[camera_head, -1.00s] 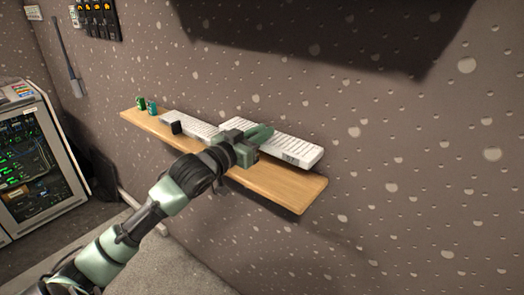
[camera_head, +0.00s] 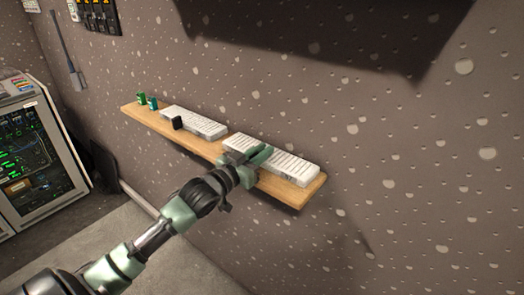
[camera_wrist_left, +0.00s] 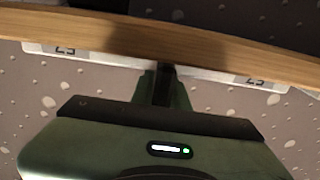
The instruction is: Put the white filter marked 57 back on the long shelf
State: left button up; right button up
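A long white filter (camera_head: 290,168) lies along the right half of the long wooden shelf (camera_head: 160,126), low against its top; I cannot tell whether it fully rests there. My left gripper (camera_head: 262,156) is shut on its front side near the left end in the head view. The left wrist view shows the filter's white edge (camera_wrist_left: 215,75) with two small upside-down labels, hard to read, beside the shelf's edge (camera_wrist_left: 230,48). The left gripper (camera_wrist_left: 163,82) reaches between the labels, its fingertips partly hidden. My right gripper is not in view.
A second white filter (camera_head: 200,124) lies on the shelf further left, with a small black block (camera_head: 177,123) before it. Green (camera_head: 141,98) and teal (camera_head: 153,103) items stand at the shelf's left end. A dark overhang is above; an equipment rack (camera_head: 40,155) stands left.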

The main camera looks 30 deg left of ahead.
pick_arm(q)
jog(key=o, duration=0.3)
jog(key=shift+r, duration=0.15)
jog(key=shift+s, duration=0.3)
jog(key=s+a+b, duration=0.1)
jog(key=s+b, duration=0.1)
jog(key=s, duration=0.9)
jog(key=shift+s+b, duration=0.2)
jog(key=shift+b, duration=0.15)
